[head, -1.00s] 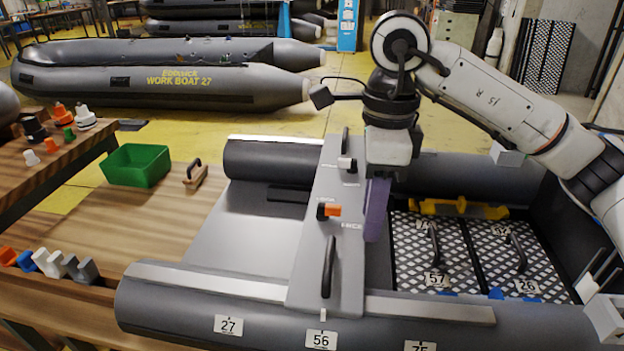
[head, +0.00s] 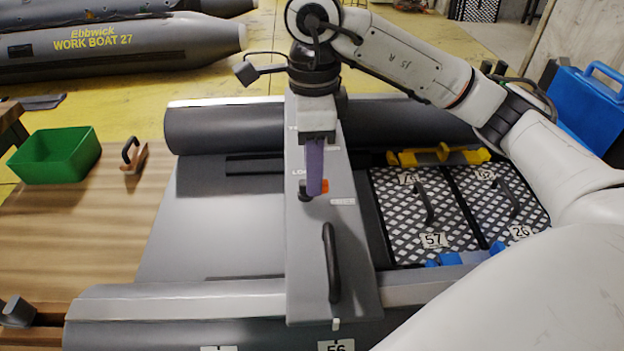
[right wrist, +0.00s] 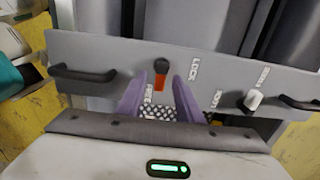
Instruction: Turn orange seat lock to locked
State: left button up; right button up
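The grey seat board (head: 305,275) lies across the inflatable boat; it also shows in the right wrist view (right wrist: 100,50). The orange seat lock (head: 322,186) is partly hidden by my right gripper (head: 316,192) in the head view. In the right wrist view, the orange lock (right wrist: 161,83) has a black pivot and its lever points down towards the gripper, beside the word FREE; LOCK is printed right of the pivot. The purple fingers of my right gripper (right wrist: 162,96) are open, one on each side of the lever, with gaps visible. My left gripper is not in view.
A black handle (head: 331,262) stands on the near part of the seat. A white lock (right wrist: 254,100) sits along the same board. Patterned panels (head: 420,215) with black handles lie right of the seat. A green bin (head: 55,156) stands on the wooden table at left.

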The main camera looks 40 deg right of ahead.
jog(key=shift+f, duration=0.95)
jog(key=shift+c, duration=0.5)
grip_shut()
